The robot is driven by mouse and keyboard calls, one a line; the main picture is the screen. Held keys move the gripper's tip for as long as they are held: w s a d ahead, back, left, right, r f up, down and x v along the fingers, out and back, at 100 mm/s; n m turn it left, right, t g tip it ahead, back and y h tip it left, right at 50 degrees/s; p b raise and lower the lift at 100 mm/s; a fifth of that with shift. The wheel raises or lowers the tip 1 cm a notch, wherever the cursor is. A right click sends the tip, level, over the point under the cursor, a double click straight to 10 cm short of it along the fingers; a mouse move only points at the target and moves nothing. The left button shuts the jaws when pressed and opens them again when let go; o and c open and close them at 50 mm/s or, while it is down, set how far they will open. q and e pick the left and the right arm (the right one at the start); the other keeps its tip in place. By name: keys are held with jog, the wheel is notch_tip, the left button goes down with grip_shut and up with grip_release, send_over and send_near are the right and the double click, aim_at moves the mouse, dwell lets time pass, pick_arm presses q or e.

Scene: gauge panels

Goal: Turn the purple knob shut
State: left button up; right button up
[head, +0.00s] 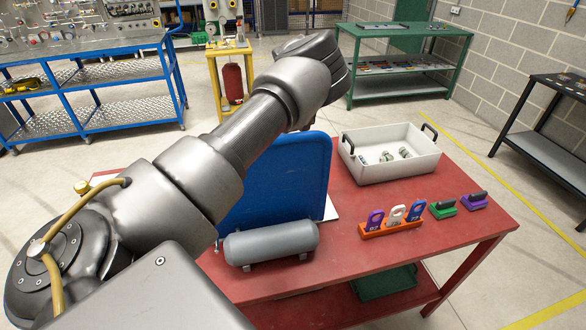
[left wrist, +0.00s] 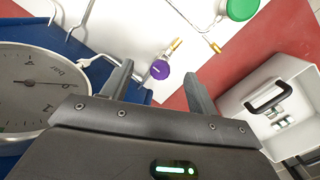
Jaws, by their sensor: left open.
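The purple knob (left wrist: 159,69) shows in the left wrist view on a brass stem in front of a white panel (left wrist: 130,28). My left gripper (left wrist: 160,78) is open, with one finger to each side of the knob in the picture. The knob appears between the fingertips or just beyond them; I cannot tell whether they touch it. A round gauge (left wrist: 35,92) marked in bar fills the left side. In the head view a blue board (head: 290,180) and my arm hide the knob and my left gripper. My right gripper is not in view.
A green knob (left wrist: 241,8) and thin pipes are near the purple knob. On the red table (head: 455,240) stand a grey cylinder (head: 272,243), a white tray (head: 390,180) with metal fittings, an orange tag holder (head: 390,230), and green (head: 443,210) and purple (head: 474,202) black-handled pieces.

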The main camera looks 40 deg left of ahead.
pick_arm(q)
jog(key=shift+h, duration=0.7)
jog(key=d+f+p, duration=0.1)
jog(key=f, duration=0.2)
jog(key=d+f+p, duration=0.1)
jog(key=f, duration=0.2)
jog(key=d+f+p, duration=0.1)
jog(key=f+p, duration=0.1)
jog(key=f, duration=0.1)
jog(key=shift+s, duration=0.25)
jog(key=shift+d+f, duration=0.1)
jog(key=shift+f, duration=0.35)
jog(key=c, duration=1)
jog(key=shift+f, duration=0.1)
